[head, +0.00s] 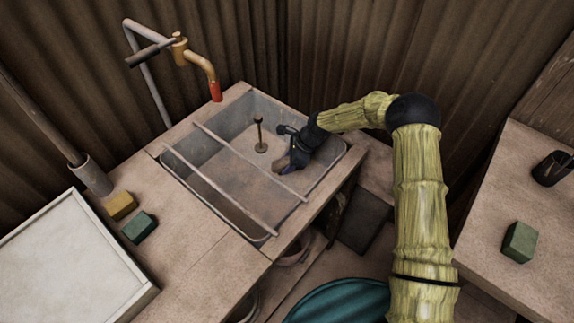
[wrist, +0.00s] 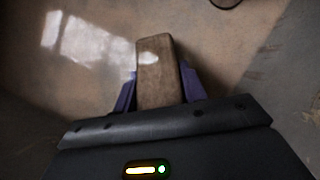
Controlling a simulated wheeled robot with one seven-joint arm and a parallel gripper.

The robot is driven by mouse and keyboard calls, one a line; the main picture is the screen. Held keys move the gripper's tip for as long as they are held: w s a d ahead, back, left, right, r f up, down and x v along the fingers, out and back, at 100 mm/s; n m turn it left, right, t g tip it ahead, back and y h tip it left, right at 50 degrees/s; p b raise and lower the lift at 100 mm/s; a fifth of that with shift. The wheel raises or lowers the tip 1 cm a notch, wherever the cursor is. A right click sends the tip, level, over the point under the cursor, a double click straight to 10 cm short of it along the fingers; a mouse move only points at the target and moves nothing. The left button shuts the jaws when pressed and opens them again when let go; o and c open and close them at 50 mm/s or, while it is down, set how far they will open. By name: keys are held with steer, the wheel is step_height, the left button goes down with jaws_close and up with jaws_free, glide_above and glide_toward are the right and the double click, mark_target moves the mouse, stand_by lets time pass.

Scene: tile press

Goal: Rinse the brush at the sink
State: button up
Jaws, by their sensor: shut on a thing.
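My gripper (head: 286,167) is down inside the grey sink basin (head: 231,111), toward its right side. In the wrist view its purple fingers (wrist: 158,95) are shut on a brown wooden block-like piece (wrist: 157,72), which looks like the brush. Its bristles are not visible, and in the head view the gripper mostly hides it. The tap (head: 198,62) has a brass spout with a red tip (head: 215,91) over the back left corner of the sink. I see no water stream from it.
Two thin bars (head: 215,178) cross the basin. An upright knobbed rod (head: 260,136) stands inside it. Yellow (head: 121,205) and green (head: 139,227) blocks and a white tray (head: 75,265) are at left. Another green block (head: 519,242) and a dark cup (head: 552,169) are at right.

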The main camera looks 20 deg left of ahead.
step_height(320, 180, up, 22)
steer(key=p, duration=1.6)
stand_by(1.1)
stand_by(2.1)
step_height(320, 180, up, 4)
steer(key=p, duration=0.4)
glide_above(288, 159)
stand_by(0.8)
